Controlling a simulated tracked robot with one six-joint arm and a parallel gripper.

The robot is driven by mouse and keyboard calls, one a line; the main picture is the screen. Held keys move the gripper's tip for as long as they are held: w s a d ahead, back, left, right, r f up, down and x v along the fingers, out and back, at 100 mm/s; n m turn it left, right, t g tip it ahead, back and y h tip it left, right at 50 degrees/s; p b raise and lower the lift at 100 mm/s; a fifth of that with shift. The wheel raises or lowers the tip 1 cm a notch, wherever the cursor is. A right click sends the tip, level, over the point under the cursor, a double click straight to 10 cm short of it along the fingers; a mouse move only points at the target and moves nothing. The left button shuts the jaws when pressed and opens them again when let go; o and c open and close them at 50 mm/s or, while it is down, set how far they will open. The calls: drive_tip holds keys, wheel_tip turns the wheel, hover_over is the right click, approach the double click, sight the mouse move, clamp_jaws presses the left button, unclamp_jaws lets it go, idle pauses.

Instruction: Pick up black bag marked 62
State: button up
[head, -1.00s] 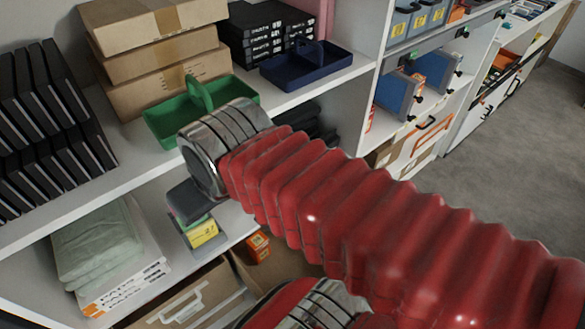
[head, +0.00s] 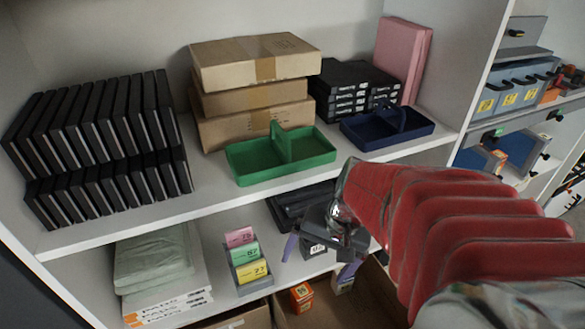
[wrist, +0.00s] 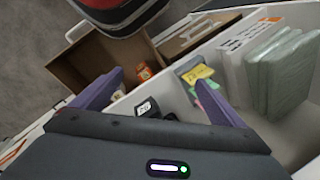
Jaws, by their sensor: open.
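A small black item with a white number label, likely the black bag, (head: 314,246) is on the lower shelf, partly hidden behind my gripper in the head view. In the wrist view the label (wrist: 147,107) shows between my purple fingers, near the palm's edge, with the rest of the dark body mostly hidden. The digits are too small to read surely. My gripper (head: 318,262) is open, its fingers spread on either side of the label; contact cannot be told. It also shows in the wrist view (wrist: 155,78), with nothing visibly gripped.
Black folded items (head: 297,203) lie behind on the lower shelf. A card holder (head: 248,271) with pink, green and yellow cards stands to the left. Above are a green caddy (head: 281,157) and a blue one (head: 387,128). An open carton (wrist: 88,62) with an orange box is below.

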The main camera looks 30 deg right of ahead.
drive_tip(key=w+d+f+m+t+y, duration=0.35)
drive_tip(key=d+f+m+t, duration=0.25)
drive_tip(key=d+f+m, duration=0.65)
drive_tip(key=d+f+m+t+h, duration=0.1)
drive_tip(key=d+m+t+h, duration=0.3)
drive_tip(key=d+m+h, duration=0.3)
drive_tip(key=d+m, duration=0.5)
drive_tip(key=m, duration=0.4)
drive_tip(key=shift+f, duration=0.2)
drive_tip(key=shift+w+d, duration=0.1)
drive_tip(key=x, duration=0.8)
drive_tip(key=shift+w, duration=0.25)
